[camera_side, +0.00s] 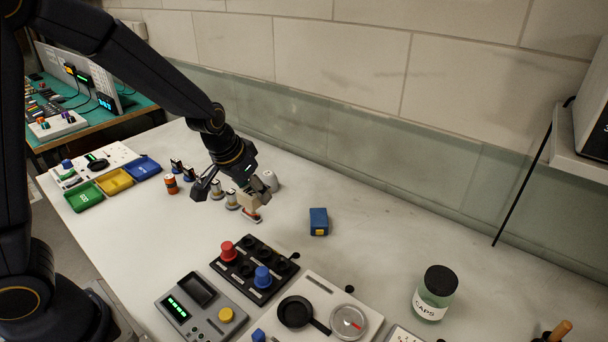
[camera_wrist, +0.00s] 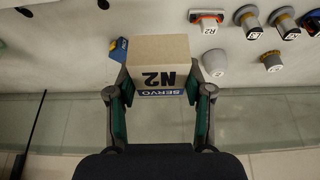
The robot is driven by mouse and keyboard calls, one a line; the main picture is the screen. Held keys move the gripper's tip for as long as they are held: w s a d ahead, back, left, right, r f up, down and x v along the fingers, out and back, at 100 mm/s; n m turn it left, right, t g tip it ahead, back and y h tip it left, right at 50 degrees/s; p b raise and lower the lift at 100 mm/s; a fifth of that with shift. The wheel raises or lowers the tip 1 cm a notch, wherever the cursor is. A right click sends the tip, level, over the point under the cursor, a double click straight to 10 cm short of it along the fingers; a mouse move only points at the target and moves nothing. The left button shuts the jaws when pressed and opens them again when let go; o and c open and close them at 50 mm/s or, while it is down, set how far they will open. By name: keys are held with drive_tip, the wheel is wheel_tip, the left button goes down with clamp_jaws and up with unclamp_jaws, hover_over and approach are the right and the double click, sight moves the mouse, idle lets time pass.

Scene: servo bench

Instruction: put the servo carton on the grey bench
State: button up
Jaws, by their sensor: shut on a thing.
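The servo carton (camera_wrist: 160,68) is a tan box with a blue band marked SERVO and the marking N2. In the wrist view it sits between the two fingers of my gripper (camera_wrist: 160,92), which is shut on it. In the side view my gripper (camera_side: 238,190) is over the far middle of the grey bench (camera_side: 370,255). The carton (camera_side: 247,200) shows there as a small pale box, partly hidden by the fingers. I cannot tell how far its underside is from the bench.
Several small knobbed pieces stand near my gripper, one with an orange base (camera_wrist: 207,18). A blue box (camera_side: 318,221) lies to the right. A black socket block (camera_side: 254,270), a meter (camera_side: 200,308) and a caps jar (camera_side: 435,293) stand nearer. Bench between box and jar is clear.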

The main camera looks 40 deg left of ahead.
drive_tip(key=s+f, duration=0.3)
drive_tip(key=f, duration=0.1)
drive_tip(key=shift+s+f, duration=0.2)
drive_tip(key=shift+s, duration=0.15)
drive_tip(key=w+d+r+n, duration=0.1)
drive_tip(key=d+r+n, duration=0.1)
drive_tip(key=d, duration=0.6)
drive_tip(key=w+d+r+n+y, duration=0.1)
drive_tip(key=d+n, duration=0.1)
drive_tip(key=d, duration=0.7)
drive_tip(key=shift+d+r+y, duration=0.25)
drive_tip(key=shift+r+y, duration=0.05)
drive_tip(key=shift+r, duration=0.05)
